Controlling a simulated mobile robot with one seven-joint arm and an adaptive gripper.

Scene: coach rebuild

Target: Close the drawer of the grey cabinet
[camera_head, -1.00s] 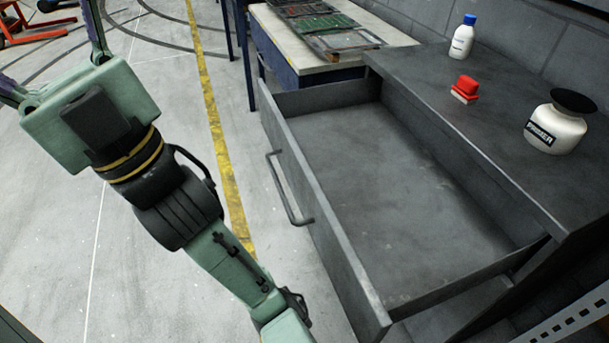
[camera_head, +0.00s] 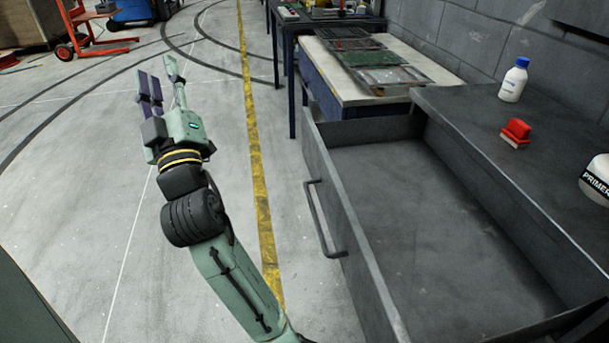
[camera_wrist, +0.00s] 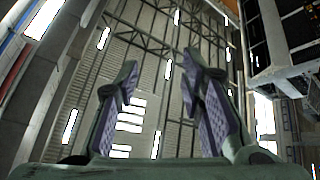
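The grey cabinet (camera_head: 468,135) stands at the right in the head view. Its drawer (camera_head: 345,225) is pulled far out and is empty inside. A bar handle (camera_head: 322,222) is on the drawer's front, facing left. My gripper (camera_head: 162,85) is up in the air to the left of the drawer, apart from the handle, with its fingers pointing upward. In the wrist view my gripper (camera_wrist: 163,90) shows two fingers spread apart with nothing between them, and the ceiling behind. The drawer does not show in the wrist view.
On the cabinet top are a white bottle with blue cap (camera_head: 513,80), a red block-like item (camera_head: 516,132) and a primer jar (camera_head: 597,180). A bench with trays (camera_head: 345,92) stands behind the drawer. Open floor with a yellow line (camera_head: 258,180) lies left.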

